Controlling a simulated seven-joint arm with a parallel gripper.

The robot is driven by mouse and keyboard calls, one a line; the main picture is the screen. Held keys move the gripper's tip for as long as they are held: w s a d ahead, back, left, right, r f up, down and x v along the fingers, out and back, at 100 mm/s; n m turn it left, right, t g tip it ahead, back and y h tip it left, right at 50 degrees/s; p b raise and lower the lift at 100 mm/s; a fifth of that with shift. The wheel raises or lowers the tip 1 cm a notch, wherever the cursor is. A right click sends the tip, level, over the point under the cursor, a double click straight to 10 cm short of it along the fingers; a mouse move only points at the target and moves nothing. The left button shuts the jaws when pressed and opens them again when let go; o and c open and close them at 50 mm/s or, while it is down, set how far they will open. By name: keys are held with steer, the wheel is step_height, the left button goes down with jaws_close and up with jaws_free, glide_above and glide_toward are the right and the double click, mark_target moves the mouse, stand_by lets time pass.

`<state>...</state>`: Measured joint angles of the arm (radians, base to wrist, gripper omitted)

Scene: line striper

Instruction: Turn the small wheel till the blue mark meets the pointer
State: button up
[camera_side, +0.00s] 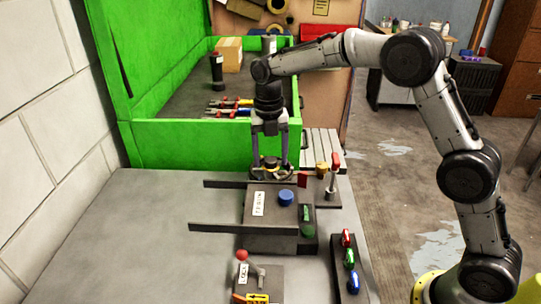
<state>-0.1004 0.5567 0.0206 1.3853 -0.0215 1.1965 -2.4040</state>
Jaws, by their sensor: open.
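My gripper (270,162) points straight down at the back of the grey table, its two fingers apart. A dark round part with a yellowish top (266,174) sits low between and behind the fingertips. It may be the small wheel, but it is partly hidden by the fingers, and I cannot tell whether they touch it. No blue mark or pointer can be made out on it. A grey box (257,210) with a white label stands just in front of the gripper, with a round blue knob (286,196) on top.
Two dark rails (225,227) stick out left from the box. A red-handled lever (334,175) stands to the right. A strip with red, green and blue parts (348,262) and a smaller labelled box (262,280) are in front. The table's left is clear; an open green chest (200,145) stands behind.

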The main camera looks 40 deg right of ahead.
jaws_close()
stand_by(0.5)
